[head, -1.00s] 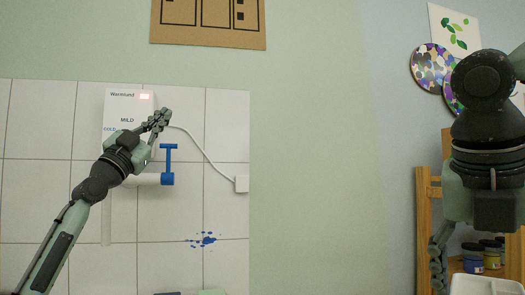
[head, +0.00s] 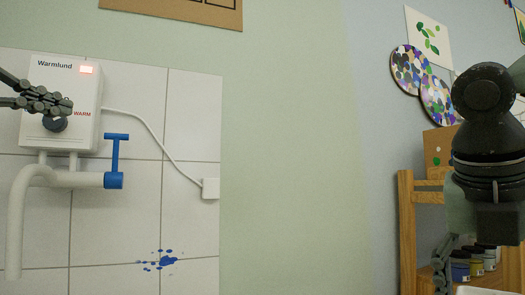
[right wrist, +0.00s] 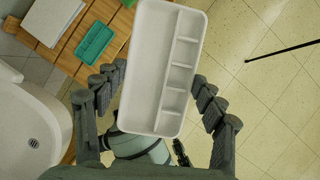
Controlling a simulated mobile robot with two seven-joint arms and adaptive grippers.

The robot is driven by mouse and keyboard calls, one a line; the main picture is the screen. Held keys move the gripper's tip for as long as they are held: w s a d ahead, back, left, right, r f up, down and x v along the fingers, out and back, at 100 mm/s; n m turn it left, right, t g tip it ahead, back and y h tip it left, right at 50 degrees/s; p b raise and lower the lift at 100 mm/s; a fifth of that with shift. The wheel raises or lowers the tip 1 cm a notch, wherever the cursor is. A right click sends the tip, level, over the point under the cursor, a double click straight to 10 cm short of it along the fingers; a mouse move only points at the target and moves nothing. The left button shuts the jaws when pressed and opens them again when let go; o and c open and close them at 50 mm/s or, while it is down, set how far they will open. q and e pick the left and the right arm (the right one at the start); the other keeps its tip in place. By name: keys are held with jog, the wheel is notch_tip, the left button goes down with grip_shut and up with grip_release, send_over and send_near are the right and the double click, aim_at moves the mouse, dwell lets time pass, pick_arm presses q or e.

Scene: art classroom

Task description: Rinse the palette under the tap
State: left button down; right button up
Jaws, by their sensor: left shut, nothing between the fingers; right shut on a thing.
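The white palette (right wrist: 145,65) has one long well and a row of small wells that look empty. My right gripper (right wrist: 158,88) is shut on it, fingers on both sides; in the head view only its edge (head: 482,291) shows at the bottom right. The white tap (head: 55,179) with a blue lever (head: 116,160) is under the Warmlund water heater (head: 85,125). No water shows from its spout. My left gripper (head: 58,104) is shut and empty, in front of the heater by its dark knob (head: 56,124); whether it touches the knob is unclear.
The white basin (right wrist: 28,130) with a drain is at the left of the right wrist view. A wooden surface (right wrist: 62,58) there holds a green tray (right wrist: 95,43). A wooden shelf (head: 405,225) with paint jars (head: 474,265) stands at the right. Blue paint (head: 160,260) marks the tiles.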

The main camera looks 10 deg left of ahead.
jog(key=shift+w, duration=0.1)
jog(key=shift+r, duration=0.1)
pick_arm(q)
jog(key=p, duration=0.2)
send_near(122, 136)
jog(key=w+d, duration=0.2)
jog(key=d, duration=0.2)
pick_arm(e)
jog(key=shift+r, duration=0.75)
pick_arm(q)
jog(key=shift+w+a+f, duration=0.1)
jog(key=shift+w+a, duration=0.5)
jog(key=shift+w, duration=0.3)
jog(key=shift+w+a+f, duration=0.1)
jog(key=shift+w+a, duration=0.45)
jog(key=shift+w, duration=0.35)
